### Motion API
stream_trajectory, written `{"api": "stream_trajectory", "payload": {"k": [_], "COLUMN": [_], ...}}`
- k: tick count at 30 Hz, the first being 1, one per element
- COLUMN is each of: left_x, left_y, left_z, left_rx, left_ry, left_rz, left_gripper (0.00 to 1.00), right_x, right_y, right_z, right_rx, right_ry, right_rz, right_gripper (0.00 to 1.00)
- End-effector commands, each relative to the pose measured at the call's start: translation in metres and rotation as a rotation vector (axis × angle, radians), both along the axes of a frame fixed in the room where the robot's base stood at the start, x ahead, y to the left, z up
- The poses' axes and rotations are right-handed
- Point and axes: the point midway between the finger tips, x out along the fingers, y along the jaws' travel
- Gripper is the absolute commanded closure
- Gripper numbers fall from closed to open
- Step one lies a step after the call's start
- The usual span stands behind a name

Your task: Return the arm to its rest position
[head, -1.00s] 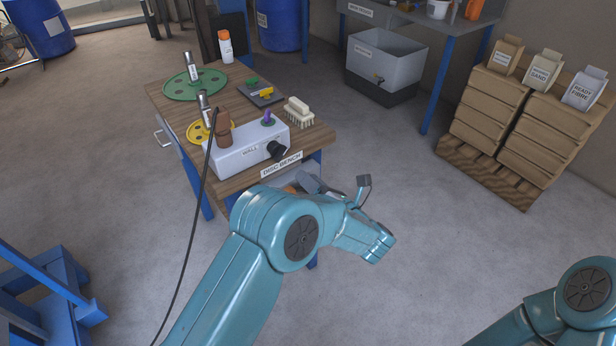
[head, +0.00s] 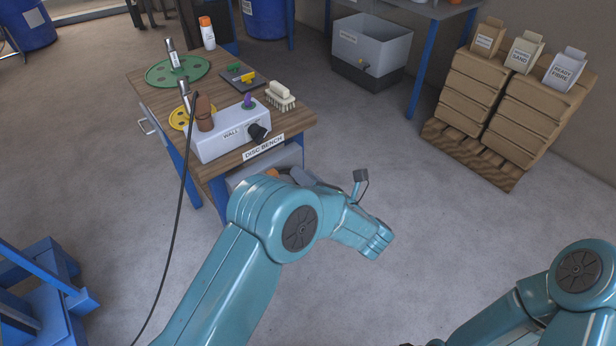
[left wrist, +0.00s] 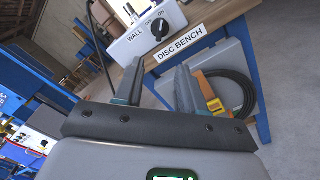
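My left arm (head: 250,235) is bent, with its elbow in front of the disc bench and its wrist (head: 365,238) over bare floor to the right. The left gripper is mostly hidden behind this arm in the head view; a grey part of it (head: 303,178) seems to show above the elbow. In the left wrist view the left gripper (left wrist: 157,78) has two dark fingers standing apart with nothing between them. They point toward the disc bench (left wrist: 205,32). My right arm (head: 560,290) is at the lower right; its gripper is outside the view.
Blue steps (head: 45,290) stand lower left, a sack pallet (head: 470,152) right. Floor between is clear.

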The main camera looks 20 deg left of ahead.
Motion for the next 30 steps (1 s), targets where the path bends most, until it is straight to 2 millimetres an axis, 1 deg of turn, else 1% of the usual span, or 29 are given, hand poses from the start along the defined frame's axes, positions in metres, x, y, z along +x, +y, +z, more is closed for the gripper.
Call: {"api": "stream_trajectory", "payload": {"k": [6, 8, 10, 11, 13, 14, 15, 17, 18, 20, 21, 23, 24, 25, 26, 27, 29, 30], "left_x": [0.000, -0.001, -0.005, -0.009, -0.025, -0.036, -0.054, -0.088, -0.114, -0.156, -0.185, -0.230, -0.257, -0.273, -0.286, -0.299, -0.308, -0.309], "left_y": [0.001, 0.003, 0.011, 0.016, 0.031, 0.038, 0.046, 0.054, 0.055, 0.052, 0.046, 0.029, 0.014, 0.002, -0.009, -0.023, -0.038, -0.043], "left_z": [0.000, -0.004, -0.019, -0.030, -0.065, -0.084, -0.110, -0.148, -0.170, -0.199, -0.215, -0.233, -0.240, -0.243, -0.244, -0.244, -0.242, -0.240], "left_rx": [-0.001, -0.014, -0.064, -0.102, -0.233, -0.305, -0.413, -0.587, -0.706, -0.886, -1.005, -1.187, -1.299, -1.372, -1.434, -1.498, -1.547, -1.555], "left_ry": [0.000, 0.009, 0.040, 0.061, 0.126, 0.156, 0.196, 0.238, 0.255, 0.260, 0.246, 0.186, 0.116, 0.047, -0.035, -0.167, -0.396, -0.565], "left_rz": [0.001, 0.004, 0.020, 0.033, 0.087, 0.122, 0.184, 0.302, 0.398, 0.570, 0.709, 0.963, 1.158, 1.309, 1.461, 1.663, 1.947, 2.112], "left_gripper": [0.61, 0.61, 0.61, 0.61, 0.61, 0.61, 0.61, 0.61, 0.61, 0.61, 0.61, 0.61, 0.61, 0.61, 0.61, 0.61, 0.61, 0.61], "right_x": [0.000, 0.000, 0.000, 0.000, 0.000, 0.000, 0.000, 0.000, 0.000, 0.000, 0.000, 0.000, 0.000, 0.000, 0.000, 0.000, 0.000, 0.000], "right_y": [0.000, 0.000, 0.000, 0.000, 0.000, 0.000, 0.000, 0.000, 0.000, 0.000, 0.000, 0.000, 0.000, 0.000, 0.000, 0.000, 0.000, 0.000], "right_z": [0.000, 0.000, 0.001, 0.001, 0.002, 0.003, 0.003, 0.005, 0.005, 0.006, 0.007, 0.009, 0.010, 0.011, 0.011, 0.012, 0.013, 0.014], "right_rx": [0.000, 0.000, 0.000, 0.000, 0.000, 0.000, 0.000, 0.000, 0.000, 0.000, 0.000, 0.000, 0.000, 0.000, 0.000, 0.000, 0.000, 0.000], "right_ry": [0.000, 0.000, 0.000, 0.000, 0.000, 0.000, 0.000, 0.000, 0.000, 0.000, 0.000, 0.000, 0.000, 0.000, 0.000, 0.000, 0.000, 0.000], "right_rz": [0.000, 0.000, 0.000, 0.000, 0.000, 0.000, 0.000, 0.000, 0.000, 0.000, 0.000, 0.000, 0.000, 0.000, 0.000, 0.000, 0.000, 0.000], "right_gripper": [0.57, 0.57, 0.57, 0.57, 0.57, 0.57, 0.57, 0.57, 0.57, 0.57, 0.57, 0.57, 0.57, 0.57, 0.57, 0.57, 0.57, 0.57]}}
